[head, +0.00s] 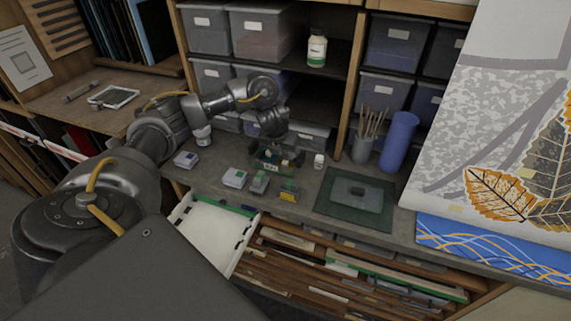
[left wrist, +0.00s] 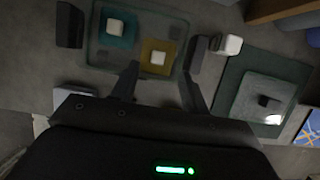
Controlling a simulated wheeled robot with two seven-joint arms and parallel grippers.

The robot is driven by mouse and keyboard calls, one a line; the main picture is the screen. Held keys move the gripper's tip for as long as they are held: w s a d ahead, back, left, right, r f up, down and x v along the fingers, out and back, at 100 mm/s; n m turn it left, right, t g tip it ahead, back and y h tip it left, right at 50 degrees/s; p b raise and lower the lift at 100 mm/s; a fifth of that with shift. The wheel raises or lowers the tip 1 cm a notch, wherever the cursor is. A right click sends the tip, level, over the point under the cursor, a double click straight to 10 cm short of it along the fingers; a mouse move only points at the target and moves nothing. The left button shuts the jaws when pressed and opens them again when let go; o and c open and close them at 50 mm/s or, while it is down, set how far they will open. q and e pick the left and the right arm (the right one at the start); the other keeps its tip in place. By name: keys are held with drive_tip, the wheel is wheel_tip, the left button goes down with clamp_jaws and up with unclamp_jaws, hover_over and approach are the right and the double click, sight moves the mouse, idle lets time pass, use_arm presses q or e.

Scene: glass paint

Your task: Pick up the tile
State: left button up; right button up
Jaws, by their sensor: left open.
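A clear glass tray (head: 263,167) stands on the worktop and also shows in the left wrist view (left wrist: 171,18). In that view it holds a teal tile (left wrist: 100,41) and a yellow-brown tile (left wrist: 146,69), each with a pale block on top. My left gripper (head: 274,150) is over the tray, pointing down. In the left wrist view its open fingers (left wrist: 157,88) are near the yellow-brown tile's lower edge, with nothing between them. Contact with the tile cannot be told. The head view shows the tray contents only small, partly behind the gripper. My right gripper is not in view.
A dark green mat (head: 328,205) with a block lies right. A brush cup (head: 362,151) and blue roll (head: 398,141) stand behind. Below is an open white drawer (head: 208,226).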

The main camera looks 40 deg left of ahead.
sight(285, 162)
use_arm(q)
drive_tip(key=shift+x, duration=0.95)
drive_tip(key=p+x, duration=0.1)
drive_tip(key=x, duration=0.3)
drive_tip(key=shift+a, duration=0.15)
drive_tip(key=shift+w+f, duration=0.15)
drive_tip(key=shift+f, duration=0.3)
drive_tip(key=shift+c, duration=0.3)
drive_tip(key=shift+c, duration=1.2)
clamp_jaws()
